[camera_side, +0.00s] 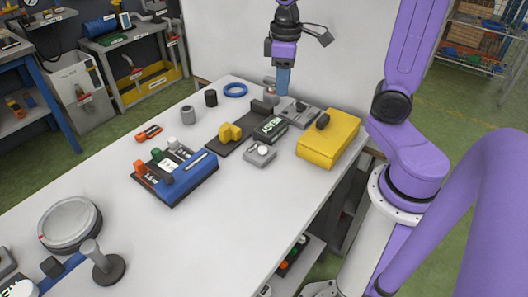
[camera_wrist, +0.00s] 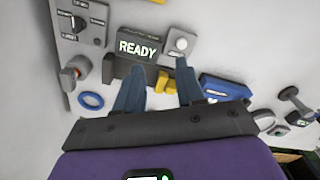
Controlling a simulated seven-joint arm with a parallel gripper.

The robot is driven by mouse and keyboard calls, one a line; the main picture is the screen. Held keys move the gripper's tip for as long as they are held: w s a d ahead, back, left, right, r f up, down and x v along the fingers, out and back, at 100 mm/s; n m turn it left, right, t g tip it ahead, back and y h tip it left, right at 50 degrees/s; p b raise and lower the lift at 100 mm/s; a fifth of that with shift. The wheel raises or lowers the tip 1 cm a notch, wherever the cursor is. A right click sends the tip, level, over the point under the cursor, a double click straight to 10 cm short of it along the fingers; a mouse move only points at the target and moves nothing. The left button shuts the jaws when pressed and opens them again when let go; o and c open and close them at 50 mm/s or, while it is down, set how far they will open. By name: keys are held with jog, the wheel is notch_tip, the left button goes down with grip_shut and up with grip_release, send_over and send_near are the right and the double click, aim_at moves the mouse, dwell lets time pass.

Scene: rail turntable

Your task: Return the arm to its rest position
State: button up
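My gripper (camera_side: 283,88) hangs pointing down above the far part of the white table in the side view. Its two blue-grey fingers show in the wrist view (camera_wrist: 158,65), spread apart with nothing held between them. A dark box with a lit READY display (camera_side: 270,128) stands below and in front of the gripper; it also shows in the wrist view (camera_wrist: 138,50). My fingers look clear of the table items, though the exact height is hard to judge.
A blue lever box (camera_side: 188,184) and round turntable (camera_side: 70,222) stand farther left. The table's front middle is clear.

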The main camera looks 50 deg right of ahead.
jog(key=s+a+f+n, duration=0.1)
jog(key=s+a+n, duration=0.2)
jog(key=s, duration=0.6)
jog(key=s+a+f+n, duration=0.2)
jog(key=s+a+n, duration=0.2)
jog(key=s, duration=0.5)
jog(key=shift+s+a+f, duration=0.2)
jog(key=shift+a+f, duration=0.05)
jog(key=shift+a, duration=0.55)
